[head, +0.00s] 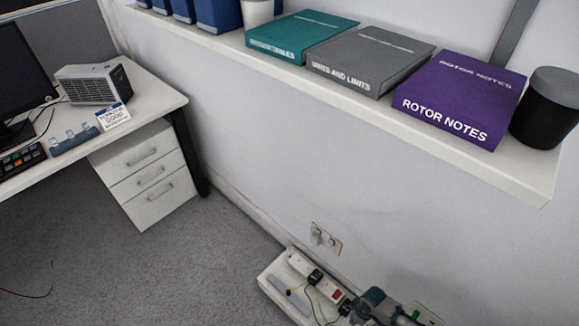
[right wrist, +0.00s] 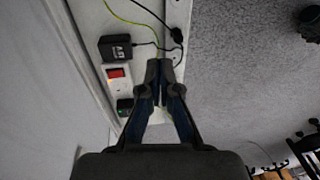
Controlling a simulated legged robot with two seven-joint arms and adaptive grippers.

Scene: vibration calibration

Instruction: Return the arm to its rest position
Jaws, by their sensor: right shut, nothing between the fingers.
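My right gripper (right wrist: 159,75) shows in the right wrist view with its two fingers closed together and nothing between them. It is over or near the white power strip (right wrist: 118,90), which has a red switch and a black plug. In the head view my right arm and gripper (head: 372,300) show at the bottom edge, close to the white tray (head: 272,284) by the wall; the fingertips are hard to make out there. My left gripper is in neither view.
A wall shelf (head: 400,118) holds a purple binder (head: 462,97), a grey binder (head: 370,60), a teal binder (head: 302,36) and a black jar (head: 546,107). A desk (head: 150,92) with drawers (head: 148,172) stands at left. The grey carpet (head: 190,262) between is mostly clear.

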